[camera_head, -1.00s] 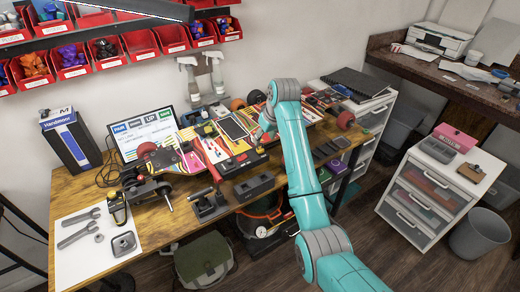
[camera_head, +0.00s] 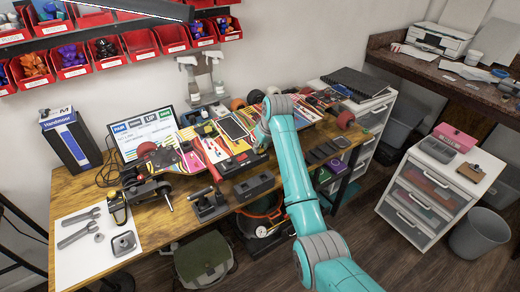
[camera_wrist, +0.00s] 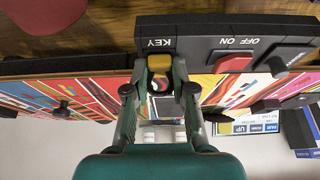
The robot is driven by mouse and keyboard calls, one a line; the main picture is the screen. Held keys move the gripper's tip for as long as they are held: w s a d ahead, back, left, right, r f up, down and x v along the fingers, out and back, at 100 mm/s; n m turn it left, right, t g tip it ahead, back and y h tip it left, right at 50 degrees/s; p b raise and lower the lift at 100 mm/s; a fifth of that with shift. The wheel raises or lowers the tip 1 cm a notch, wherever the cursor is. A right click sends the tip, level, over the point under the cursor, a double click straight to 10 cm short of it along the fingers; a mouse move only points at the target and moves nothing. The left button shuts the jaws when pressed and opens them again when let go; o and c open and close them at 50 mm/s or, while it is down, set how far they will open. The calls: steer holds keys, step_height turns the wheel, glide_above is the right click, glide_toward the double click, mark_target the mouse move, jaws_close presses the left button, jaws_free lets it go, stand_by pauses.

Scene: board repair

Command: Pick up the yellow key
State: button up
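The yellow key (camera_wrist: 159,63) shows in the wrist view as a small yellow block at the slot marked KEY on a dark control box (camera_wrist: 205,45). My gripper (camera_wrist: 159,88) is open, with one finger on each side of the key's line and gaps between the fingers and the key. The key appears just beyond or between the fingertips; exact depth is unclear. In the head view the dark box (camera_head: 240,163) lies on the bench beside the colourful board, and my arm hides most of my gripper. I cannot make out the key there.
A red switch (camera_wrist: 230,61) marked ON and OFF sits on the box, right of the key. The colourful board (camera_head: 235,127) lies close by on the wooden bench (camera_head: 150,232). Black holders (camera_head: 254,186) stand at the bench's front edge.

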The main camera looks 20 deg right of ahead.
jaws_close()
step_height(320, 180, up, 10)
stand_by(0.4)
steer(key=s+a, duration=0.8)
steer(key=s, duration=0.1)
stand_by(1.3)
steer(key=shift+f, duration=6.65)
steer(key=shift+f, duration=0.65)
